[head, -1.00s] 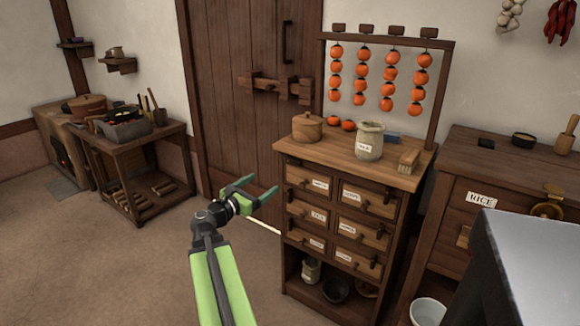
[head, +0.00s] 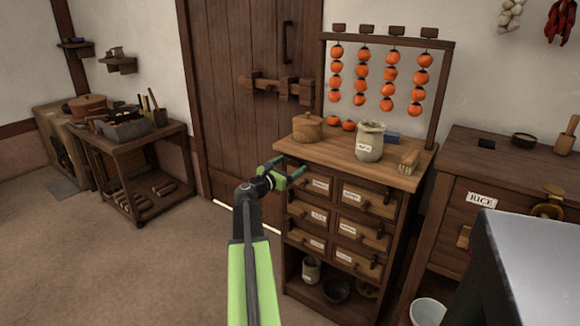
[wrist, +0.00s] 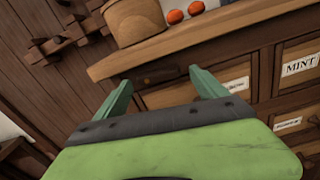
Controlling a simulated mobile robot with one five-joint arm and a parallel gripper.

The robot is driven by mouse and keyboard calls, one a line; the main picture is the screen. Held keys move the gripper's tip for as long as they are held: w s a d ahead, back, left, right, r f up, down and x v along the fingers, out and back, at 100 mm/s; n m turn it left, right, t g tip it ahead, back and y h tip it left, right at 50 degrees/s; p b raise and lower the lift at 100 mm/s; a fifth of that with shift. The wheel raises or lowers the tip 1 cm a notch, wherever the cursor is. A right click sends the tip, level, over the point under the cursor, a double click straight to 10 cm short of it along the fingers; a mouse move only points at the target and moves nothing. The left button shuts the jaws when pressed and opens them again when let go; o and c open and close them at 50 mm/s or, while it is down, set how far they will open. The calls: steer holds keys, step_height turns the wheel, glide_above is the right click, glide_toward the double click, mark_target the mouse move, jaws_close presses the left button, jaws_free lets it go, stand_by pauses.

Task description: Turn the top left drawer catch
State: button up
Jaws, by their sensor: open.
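The top left drawer (head: 320,186) is a wooden front with a white label, in the upper row of the small drawer chest (head: 391,175). It also shows in the wrist view (wrist: 178,96), partly hidden by my gripper. Its dark catch (wrist: 158,75) shows near the drawer's upper edge, just under the chest top, and lies between my fingers in that view. My gripper (head: 292,166) is open and empty, with green fingers at the chest's upper left front. Its fingers also show in the wrist view (wrist: 161,80). I cannot tell whether they touch the catch.
The chest top juts out just above my fingers. The neighbouring drawer is labelled MINT (wrist: 300,66). A grey surface (head: 530,265) is at the right front. Floor at left is clear.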

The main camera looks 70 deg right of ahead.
steer(key=c, duration=1.4)
steer(key=shift+w+f+m, duration=0.1)
steer(key=shift+f+m, duration=0.05)
steer(key=shift+m, duration=0.65)
steer(key=shift+f+m, duration=0.1)
steer(key=shift+m, duration=0.7)
steer(key=o, duration=1.4)
steer(key=v, duration=1.7)
steer(key=shift+a, duration=0.25)
steer(key=shift+w, duration=0.1)
